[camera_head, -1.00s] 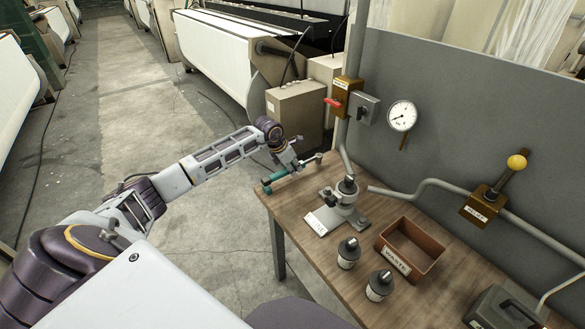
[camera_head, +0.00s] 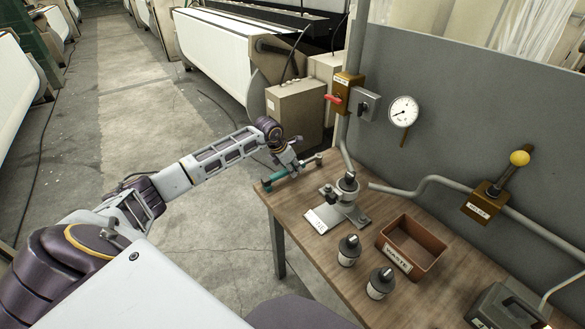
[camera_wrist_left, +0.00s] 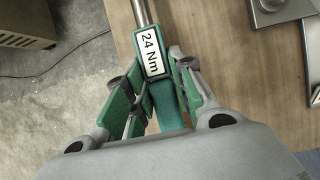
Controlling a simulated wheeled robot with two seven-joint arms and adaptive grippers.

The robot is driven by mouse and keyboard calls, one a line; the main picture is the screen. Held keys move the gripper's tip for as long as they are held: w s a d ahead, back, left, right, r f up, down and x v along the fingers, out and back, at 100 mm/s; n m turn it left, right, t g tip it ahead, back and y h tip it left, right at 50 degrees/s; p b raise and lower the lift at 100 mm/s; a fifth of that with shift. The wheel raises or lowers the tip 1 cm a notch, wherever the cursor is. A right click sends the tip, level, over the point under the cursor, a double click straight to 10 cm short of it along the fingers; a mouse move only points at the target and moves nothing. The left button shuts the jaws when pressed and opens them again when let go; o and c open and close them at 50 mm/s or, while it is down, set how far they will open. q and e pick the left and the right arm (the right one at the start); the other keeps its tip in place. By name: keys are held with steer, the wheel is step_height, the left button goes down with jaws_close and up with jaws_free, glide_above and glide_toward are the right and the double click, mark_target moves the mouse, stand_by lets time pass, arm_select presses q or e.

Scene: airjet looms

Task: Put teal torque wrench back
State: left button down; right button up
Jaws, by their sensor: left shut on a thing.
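The teal torque wrench (camera_head: 279,174) is at the far left corner of the wooden workbench, with its metal shaft and head pointing toward the back right. In the left wrist view the wrench (camera_wrist_left: 167,101) has a white label reading "24 Nm" and a metal shaft running up the picture. My left gripper (camera_head: 288,168) is shut on the wrench's teal handle, with a finger on each side of it. Whether the wrench touches the bench top is hard to tell. My right gripper is not in view.
The wooden workbench (camera_head: 290,219) also holds a metal fixture (camera_head: 346,198) with a white card, two dark-topped bottles (camera_head: 348,251) and a brown WASTE bin (camera_head: 412,247). A grey panel with pipes and a gauge (camera_head: 404,111) stands behind.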

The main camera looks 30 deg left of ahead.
arm_select(q)
steer(key=shift+f, duration=0.15)
steer(key=c, duration=1.1)
jaws_free()
steer(key=o, duration=0.5)
steer(key=shift+c, duration=0.2)
steer(key=shift+s, duration=0.1)
steer(key=shift+p+v, duration=1.65)
steer(key=shift+v, duration=1.3)
